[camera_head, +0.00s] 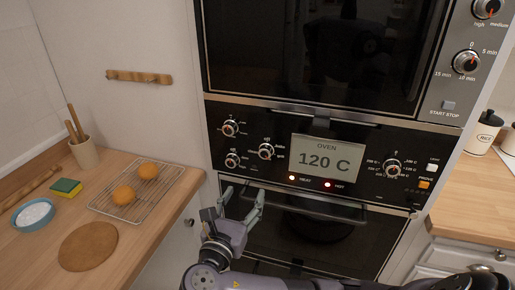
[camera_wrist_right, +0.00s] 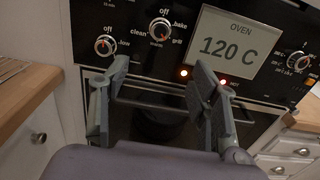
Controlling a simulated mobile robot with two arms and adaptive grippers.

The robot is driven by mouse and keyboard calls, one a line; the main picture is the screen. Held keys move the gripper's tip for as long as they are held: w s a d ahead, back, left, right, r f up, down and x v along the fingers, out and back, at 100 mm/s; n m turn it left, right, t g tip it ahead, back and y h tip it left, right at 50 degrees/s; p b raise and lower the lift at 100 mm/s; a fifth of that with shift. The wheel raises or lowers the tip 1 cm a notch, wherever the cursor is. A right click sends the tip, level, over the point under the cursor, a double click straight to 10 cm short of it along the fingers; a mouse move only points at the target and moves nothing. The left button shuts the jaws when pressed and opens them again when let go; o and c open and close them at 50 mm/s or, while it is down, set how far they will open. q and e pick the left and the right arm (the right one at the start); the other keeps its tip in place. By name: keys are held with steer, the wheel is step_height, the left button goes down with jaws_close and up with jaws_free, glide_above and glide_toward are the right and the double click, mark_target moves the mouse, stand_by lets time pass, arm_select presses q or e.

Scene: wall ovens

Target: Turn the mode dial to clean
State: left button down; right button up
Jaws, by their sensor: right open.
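The mode dial (camera_head: 265,151) is a round silver knob on the black oven panel, left of the display reading "OVEN 120 C". In the right wrist view the mode dial (camera_wrist_right: 160,29) has "off" above it, "bake" and "grill" on its right and "clean" on its left. Its exact pointer setting is too small to tell. My right gripper (camera_head: 243,192) is open and empty, below the dial and in front of the oven door handle. In the right wrist view the fingers of my right gripper (camera_wrist_right: 158,68) stand apart below the dial, not touching it. My left gripper is not in view.
Two other knobs (camera_head: 230,128) (camera_head: 232,160) sit left of the dial, and a temperature knob (camera_head: 392,168) sits right of the display. The oven door handle (camera_head: 300,207) runs below the panel. A cooling rack (camera_head: 100,205) with two buns lies on the left counter.

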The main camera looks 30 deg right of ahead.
mark_target(264, 155)
steer(key=p+x, duration=0.2)
steer(key=x, duration=1.5)
steer(key=shift+w+p, duration=0.1)
steer(key=shift+p, duration=0.25)
steer(key=shift+c, duration=0.2)
steer(key=c, duration=1.1)
steer(key=shift+c, duration=0.2)
